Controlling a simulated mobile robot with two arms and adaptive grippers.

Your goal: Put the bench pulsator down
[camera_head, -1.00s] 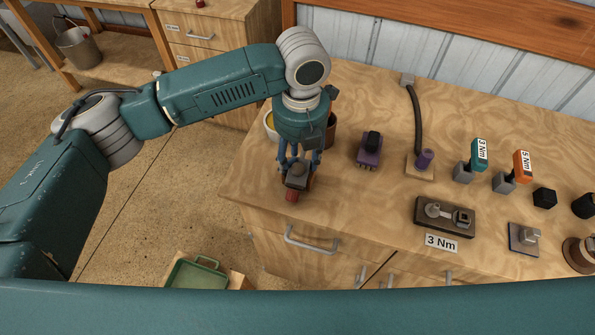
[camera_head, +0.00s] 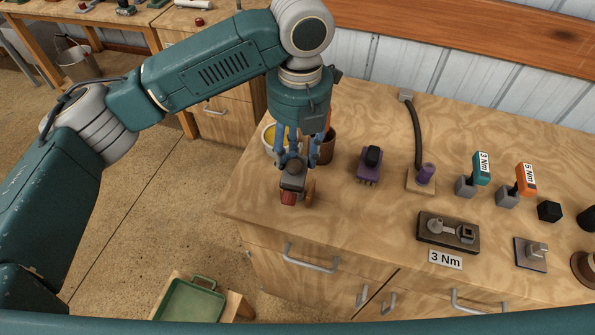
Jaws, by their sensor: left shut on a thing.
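My left gripper (camera_head: 292,160) points down over the left end of the wooden bench top (camera_head: 345,215). It is shut on the bench pulsator (camera_head: 293,182), a small grey body with a red end facing the front edge and a brown disc on its right side. The fingers hide its upper part. The pulsator is at or just above the bench surface; I cannot tell whether it touches. My right gripper is not in view.
To the right are a purple device with a black top (camera_head: 369,166), a hose holder (camera_head: 421,180) and a 3 Nm fixture (camera_head: 447,232). Bare wood lies between the pulsator and the fixture.

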